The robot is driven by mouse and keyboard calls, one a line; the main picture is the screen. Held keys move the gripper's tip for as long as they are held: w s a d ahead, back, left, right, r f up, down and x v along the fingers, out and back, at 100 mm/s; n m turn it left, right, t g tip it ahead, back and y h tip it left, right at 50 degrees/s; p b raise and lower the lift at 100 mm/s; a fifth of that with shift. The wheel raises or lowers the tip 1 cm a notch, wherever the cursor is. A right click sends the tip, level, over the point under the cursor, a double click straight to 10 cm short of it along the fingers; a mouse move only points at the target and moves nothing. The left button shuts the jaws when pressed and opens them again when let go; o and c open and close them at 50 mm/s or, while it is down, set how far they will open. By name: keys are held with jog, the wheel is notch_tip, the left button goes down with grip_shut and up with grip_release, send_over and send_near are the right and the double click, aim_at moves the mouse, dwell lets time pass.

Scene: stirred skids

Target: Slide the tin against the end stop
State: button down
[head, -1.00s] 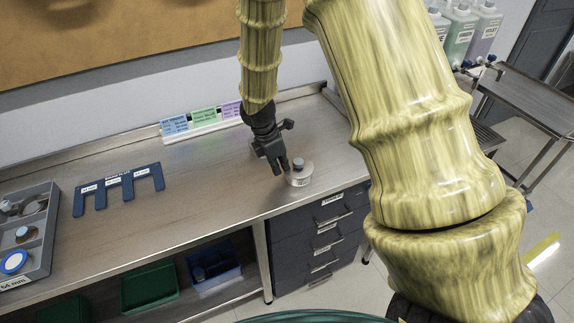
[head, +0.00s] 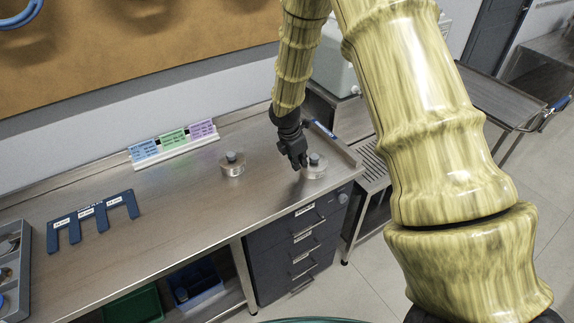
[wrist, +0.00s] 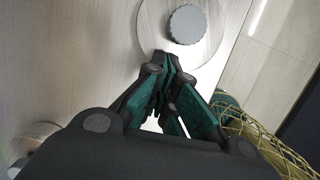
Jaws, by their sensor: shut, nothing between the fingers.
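A round, pale metal tin (head: 315,171) with a grey knob on top stands upright near the right end of the steel bench. My gripper (head: 301,166) is shut and empty, low at the tin's left side. In the wrist view the tin (wrist: 150,30) lies just beyond my fingertips (wrist: 168,62); whether they touch it is unclear. The raised lip at the bench's right end (head: 343,150) looks like the end stop. A small gap seems to show between the tin and this lip.
A second similar tin (head: 232,172) stands to the left on the bench. Label cards (head: 173,142) stand along the back, and a blue slotted rack (head: 95,218) lies at the left. Beyond the bench's right end is a lower side table (head: 370,175).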

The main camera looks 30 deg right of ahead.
aim_at(315, 154)
jog(key=d, duration=0.4)
jog(key=d+p, duration=0.1)
jog(key=d, duration=0.1)
jog(key=shift+w+d, duration=0.25)
